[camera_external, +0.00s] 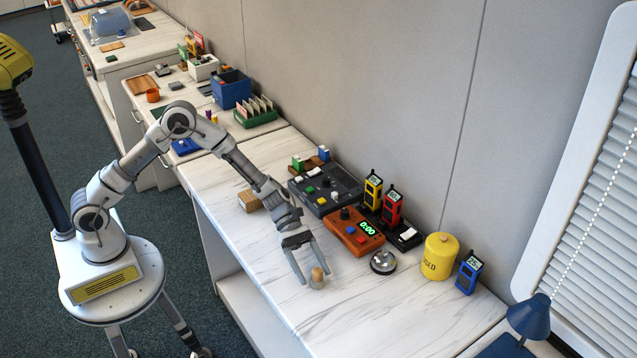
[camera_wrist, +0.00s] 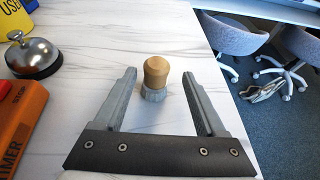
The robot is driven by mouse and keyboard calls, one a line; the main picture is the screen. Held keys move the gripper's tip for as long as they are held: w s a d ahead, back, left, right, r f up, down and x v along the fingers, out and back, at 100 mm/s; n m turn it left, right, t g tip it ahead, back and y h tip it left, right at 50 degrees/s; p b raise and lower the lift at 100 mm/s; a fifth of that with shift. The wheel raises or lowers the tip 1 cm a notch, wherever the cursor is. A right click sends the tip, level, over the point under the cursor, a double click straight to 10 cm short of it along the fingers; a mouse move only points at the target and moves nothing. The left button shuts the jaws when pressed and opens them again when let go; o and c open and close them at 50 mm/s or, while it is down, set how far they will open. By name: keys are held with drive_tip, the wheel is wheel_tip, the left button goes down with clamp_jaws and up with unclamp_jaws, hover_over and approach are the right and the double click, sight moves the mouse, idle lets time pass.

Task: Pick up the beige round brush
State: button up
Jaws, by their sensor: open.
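The beige round brush (camera_external: 317,275) stands upright on the marble-look counter, near its front edge. In the wrist view the brush (camera_wrist: 156,72) has a rounded tan knob on top and a grey lower part resting on the counter. My gripper (camera_external: 313,268) is open and low over the counter at the brush. In the wrist view my gripper (camera_wrist: 160,75) has one finger on each side of the brush, with a visible gap on both sides. The brush sits near the level of the fingertips in the picture. Nothing is held.
An orange timer (camera_external: 354,232), a silver bell (camera_external: 383,262) and a yellow canister (camera_external: 439,256) stand to the right on the counter (camera_external: 350,315). Red, yellow and blue handheld devices stand near the wall. A cardboard box (camera_external: 249,200) lies left. The counter around the brush is clear.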

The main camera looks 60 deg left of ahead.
sight(320, 281)
drive_tip(key=shift+w+b+x, duration=0.2)
drive_tip(key=shift+b+x, duration=0.65)
drive_tip(key=shift+x, duration=1.8)
drive_tip(key=shift+r, duration=0.1)
clamp_jaws()
